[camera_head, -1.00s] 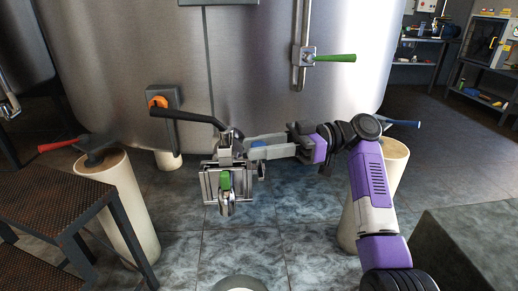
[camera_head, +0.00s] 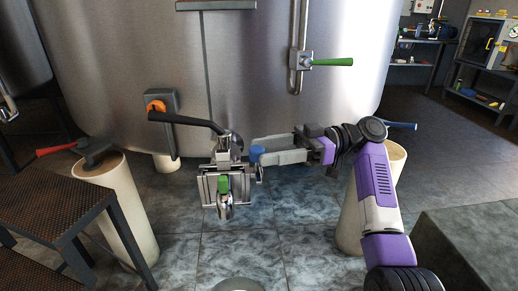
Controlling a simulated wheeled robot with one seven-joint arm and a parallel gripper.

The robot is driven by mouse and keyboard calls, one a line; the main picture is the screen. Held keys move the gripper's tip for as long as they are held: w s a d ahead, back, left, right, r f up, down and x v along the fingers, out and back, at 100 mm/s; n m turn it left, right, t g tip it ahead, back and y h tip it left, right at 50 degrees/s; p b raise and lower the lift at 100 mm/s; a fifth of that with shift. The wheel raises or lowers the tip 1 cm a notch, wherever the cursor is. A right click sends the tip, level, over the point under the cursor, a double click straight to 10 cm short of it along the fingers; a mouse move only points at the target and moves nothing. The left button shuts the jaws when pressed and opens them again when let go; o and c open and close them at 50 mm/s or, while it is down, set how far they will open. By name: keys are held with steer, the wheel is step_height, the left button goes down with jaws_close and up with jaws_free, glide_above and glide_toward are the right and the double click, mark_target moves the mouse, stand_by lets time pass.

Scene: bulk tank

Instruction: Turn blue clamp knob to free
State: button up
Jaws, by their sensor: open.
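The blue clamp knob (camera_head: 257,152) sits on the right side of the metal valve assembly (camera_head: 223,180) at the tank's foot. The knob's stem is mostly hidden.
The steel tank (camera_head: 260,70) stands close behind. An orange rotary switch (camera_head: 156,107), a green-handled valve (camera_head: 327,62) and a red lever (camera_head: 57,150) are around it. Pale posts stand left (camera_head: 128,210) and right (camera_head: 350,225). Dark steps (camera_head: 65,200) fill the lower left.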

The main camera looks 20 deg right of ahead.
steer(key=shift+s+d+p, duration=0.2)
steer(key=shift+d+p, duration=0.1)
steer(key=shift+d, duration=1.05)
steer(key=shift+s+d+p, duration=0.15)
steer(key=shift+d+p, duration=0.1)
steer(key=shift+d, duration=1.05)
